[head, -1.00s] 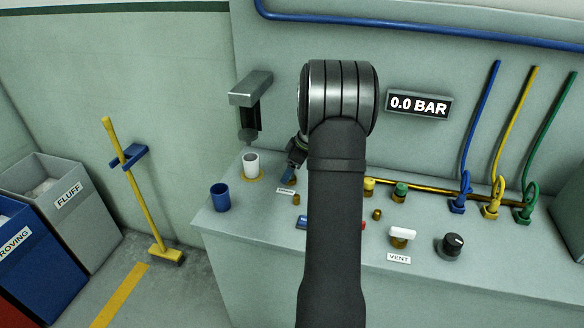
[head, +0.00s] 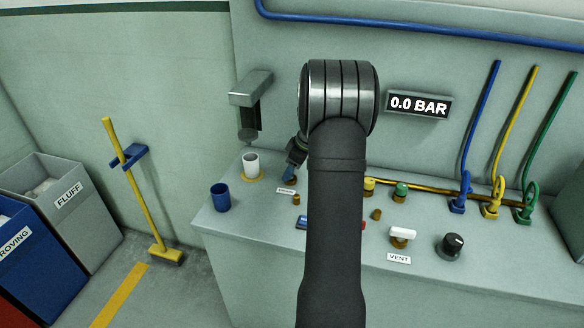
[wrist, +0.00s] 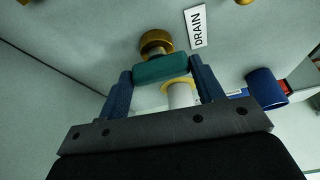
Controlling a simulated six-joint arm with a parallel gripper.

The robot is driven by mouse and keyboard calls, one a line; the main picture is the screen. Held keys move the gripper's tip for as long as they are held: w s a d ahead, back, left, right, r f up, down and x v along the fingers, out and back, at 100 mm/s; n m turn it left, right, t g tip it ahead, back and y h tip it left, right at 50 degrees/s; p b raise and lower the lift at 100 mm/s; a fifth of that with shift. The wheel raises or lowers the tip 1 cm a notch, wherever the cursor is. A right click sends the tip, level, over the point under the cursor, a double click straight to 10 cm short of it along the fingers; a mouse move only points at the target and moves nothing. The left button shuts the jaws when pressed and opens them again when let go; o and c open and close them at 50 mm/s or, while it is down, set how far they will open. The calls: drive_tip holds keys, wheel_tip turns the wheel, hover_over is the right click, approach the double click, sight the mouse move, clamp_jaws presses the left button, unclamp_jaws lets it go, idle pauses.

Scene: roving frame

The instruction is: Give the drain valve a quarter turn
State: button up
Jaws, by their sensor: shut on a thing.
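The drain valve's teal bar handle (wrist: 163,68) sits on a round brass stem (wrist: 156,42) in the wrist view, beside the DRAIN label (wrist: 196,27). My gripper (wrist: 163,76) is shut on this handle, with one blue finger at each end of it. In the head view my gripper (head: 291,166) shows only in part beside my dark arm, just above the DRAIN label (head: 286,190). The valve handle cannot be made out there.
A white cup (head: 251,164) and a blue cup (head: 220,197) stand left on the bench. The white-handled vent valve (head: 402,234), a black knob (head: 451,244) and a green cap (head: 401,189) are to the right. The gauge (head: 418,105) reads 0.0 BAR.

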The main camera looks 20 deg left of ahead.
drive_tip(key=shift+m+t, duration=0.5)
drive_tip(key=shift+m, duration=0.8)
drive_tip(key=shift+s+m+t, duration=0.1)
drive_tip(key=shift+m+t, duration=0.2)
drive_tip(key=shift+m, duration=0.5)
drive_tip(key=shift+s+a+m+t+h, duration=0.1)
drive_tip(key=shift+m+t+h, duration=0.25)
drive_tip(key=shift+m, duration=0.75)
drive_tip(key=shift+m+t+h, duration=0.35)
drive_tip(key=shift+m, duration=0.75)
drive_tip(key=shift+a+m+t+h, duration=0.1)
drive_tip(key=shift+m+t+h, duration=0.25)
drive_tip(key=shift+m, duration=0.7)
drive_tip(key=shift+m+t+h, duration=0.15)
drive_tip(key=shift+m+h, duration=0.3)
drive_tip(key=shift+m, duration=0.6)
drive_tip(key=shift+m+h, duration=0.3)
drive_tip(key=shift+m, duration=0.7)
drive_tip(key=shift+a+m+h, duration=0.1)
drive_tip(key=shift+m+h, duration=0.3)
drive_tip(key=shift+m, duration=0.7)
drive_tip(key=o, duration=1)
drive_tip(key=shift+c, duration=0.2)
drive_tip(key=shift+s, duration=0.1)
